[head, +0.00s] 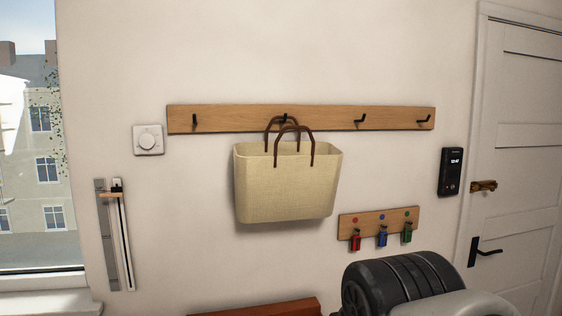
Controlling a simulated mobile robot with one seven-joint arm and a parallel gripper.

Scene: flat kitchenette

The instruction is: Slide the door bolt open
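The small brass door bolt (483,186) is mounted at the left edge of the white door (520,150), at the right of the head view. It lies horizontally, above the black door handle (485,252). It is too small to tell whether it reaches into the frame. A black ribbed and pale grey part of my arm shows at the bottom right, below and left of the bolt in the picture. My gripper's fingers are not in view.
A wall panel with a display (451,172) is left of the bolt. A key board (372,222) with coloured tags hangs above my arm. A beige bag (285,185) hangs from the wooden hook rail (240,118). The door front around the bolt looks clear.

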